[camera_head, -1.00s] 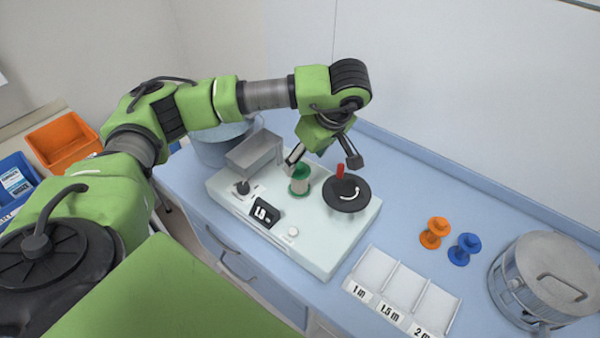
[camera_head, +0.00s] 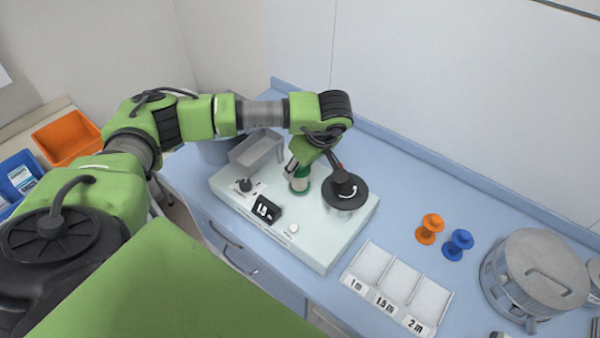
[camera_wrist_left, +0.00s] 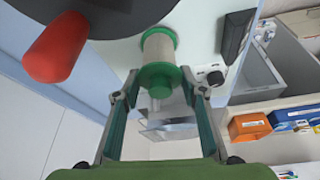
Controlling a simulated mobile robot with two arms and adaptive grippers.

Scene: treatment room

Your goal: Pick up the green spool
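The green spool (camera_head: 300,187), with a pale wound middle, stands upright on the white winding machine (camera_head: 318,240). My left gripper (camera_head: 314,173) is low over the machine, between the spool and the black disc (camera_head: 345,193), and partly covers the spool's top. In the left wrist view the spool (camera_wrist_left: 158,62) appears just beyond the open, empty fingers (camera_wrist_left: 160,92), roughly centred between them. Whether a finger touches the spool cannot be told. My right gripper is in neither view.
The black disc's red handle (camera_wrist_left: 57,47) is close to the left finger in the wrist view. A metal hopper (camera_head: 256,150) stands behind left. Orange (camera_head: 430,229) and blue (camera_head: 458,244) spools, a labelled tray (camera_head: 395,285) and a metal pot (camera_head: 535,275) are right.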

